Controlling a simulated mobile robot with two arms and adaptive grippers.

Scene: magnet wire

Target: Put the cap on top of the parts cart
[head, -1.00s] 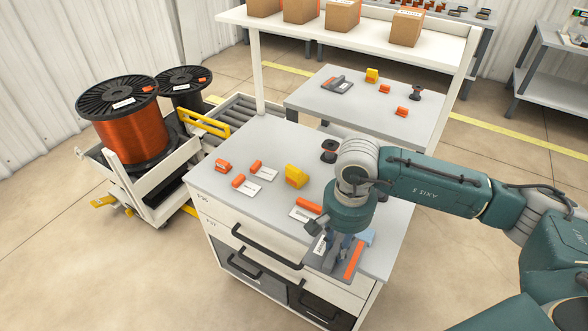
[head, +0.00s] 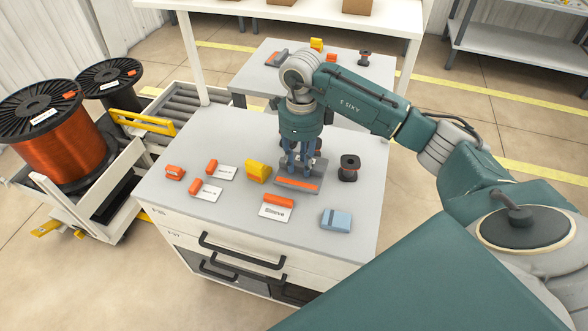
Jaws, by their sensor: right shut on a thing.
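My right gripper (head: 303,166) points down over the grey top of the white drawer cart (head: 222,138), which looks like the parts cart. It is shut on a grey piece with an orange strip (head: 297,183), held at or just above the top; I cannot tell if it touches. No part is readably marked as the cap, and the fingers hide some of the held piece. A yellow block (head: 257,172) is left of it, a black spool-like part (head: 349,168) right, an orange sleeve (head: 279,200) and a blue-grey block (head: 336,220) nearer. My left gripper is out of view.
Small orange parts (head: 175,173) with white labels lie on the cart's left side. A dark part is partly hidden behind the gripper. Copper wire spools (head: 62,145) stand on a trolley at left. A grey table (head: 258,75) with parts is behind. The cart's back left is bare.

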